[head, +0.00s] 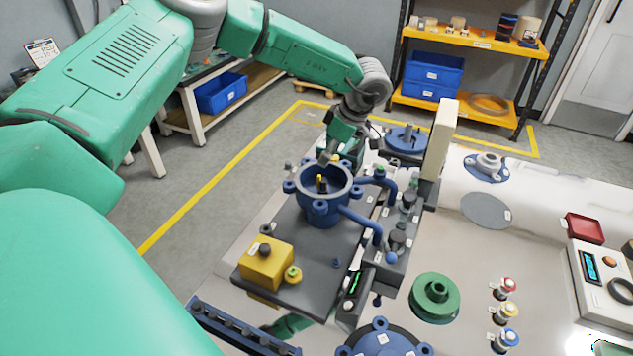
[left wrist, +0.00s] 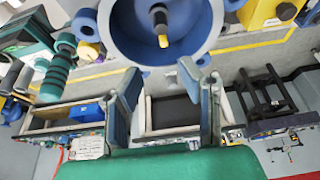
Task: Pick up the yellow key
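A small dark piece with a yellow end, which looks like the yellow key (head: 321,184), stands inside the round blue housing (head: 325,213). In the left wrist view the key (left wrist: 162,36) shows at the top middle, within the blue housing's rim (left wrist: 215,30). My left gripper (head: 329,157) is just behind the housing in the head view, pointing down. In the left wrist view its two fingers (left wrist: 160,72) are apart with nothing between them. The key lies beyond the fingertips, not touched. My right gripper is not in view.
The housing stands on a dark plate beside a yellow block (head: 265,263). Blue pipes (head: 360,218) and a tall pale panel (head: 439,140) are to its right. A green flanged part (head: 435,294) and several colored buttons (head: 506,312) are on the table at front right.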

